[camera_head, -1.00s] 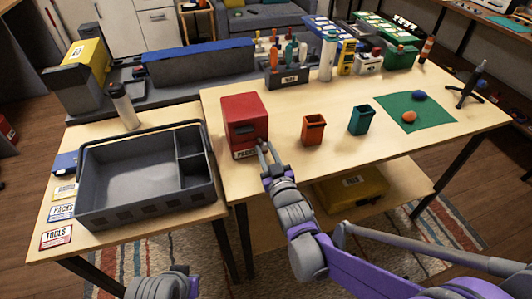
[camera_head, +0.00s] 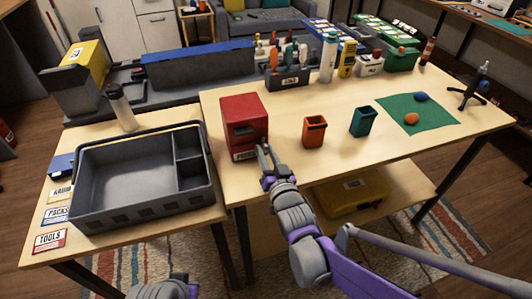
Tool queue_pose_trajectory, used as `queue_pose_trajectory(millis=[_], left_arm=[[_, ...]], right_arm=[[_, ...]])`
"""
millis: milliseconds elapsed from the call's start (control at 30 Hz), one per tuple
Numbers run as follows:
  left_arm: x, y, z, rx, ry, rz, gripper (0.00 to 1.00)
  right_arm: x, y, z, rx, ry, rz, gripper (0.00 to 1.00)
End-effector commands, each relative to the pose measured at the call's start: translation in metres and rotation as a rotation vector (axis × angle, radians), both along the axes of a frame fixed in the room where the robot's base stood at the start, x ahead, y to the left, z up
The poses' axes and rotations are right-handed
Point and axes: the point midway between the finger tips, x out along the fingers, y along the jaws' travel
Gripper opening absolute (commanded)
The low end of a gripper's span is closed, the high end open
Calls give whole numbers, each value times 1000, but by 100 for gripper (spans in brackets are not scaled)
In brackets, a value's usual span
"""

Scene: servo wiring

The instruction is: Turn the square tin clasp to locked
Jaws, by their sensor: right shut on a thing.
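The square tin (camera_head: 243,112) is a red box standing near the front left of the right-hand wooden table, with a white label low on its front. A darker fitting (camera_head: 243,133) shows on its front face. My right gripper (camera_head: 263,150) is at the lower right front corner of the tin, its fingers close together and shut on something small. I take this to be the clasp, but the fingers hide it and its position cannot be read. Of my left arm only a part shows at the bottom edge; its gripper is out of view.
An orange bin (camera_head: 314,132) and a teal bin (camera_head: 363,122) stand to the right of the tin. A grey divided tray (camera_head: 130,214) sits on the left table. A green mat (camera_head: 440,119) lies farther right. The tabletop between tin and bins is clear.

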Motion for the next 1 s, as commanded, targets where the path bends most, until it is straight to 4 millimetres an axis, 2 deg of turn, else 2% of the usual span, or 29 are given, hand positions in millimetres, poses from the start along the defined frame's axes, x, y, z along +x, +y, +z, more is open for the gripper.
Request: queue_pose_trajectory(millis=[233, 267, 400, 433, 767, 867, 1000], left_arm=[[0, 0, 0, 0, 0, 0, 0], [0, 0, 0, 0, 0, 0, 0], [0, 0, 0, 0, 0, 0, 0], [0, 0, 0, 0, 0, 0, 0], [0, 0, 0, 0, 0, 0, 0], [0, 0, 1, 0, 0, 0, 0], [0, 0, 3, 0, -1, 0, 0]], right_arm=[[0, 0, 0, 0, 1, 0, 0], [0, 0, 0, 0, 1, 0, 32], [0, 0, 0, 0, 1, 0, 58], [0, 0, 0, 0, 1, 0, 61], [-2, -1, 0, -1, 0, 0, 61], [-12, -4, 0, 0, 0, 0, 61], [-37, -12, 1, 0, 0, -1, 61]])
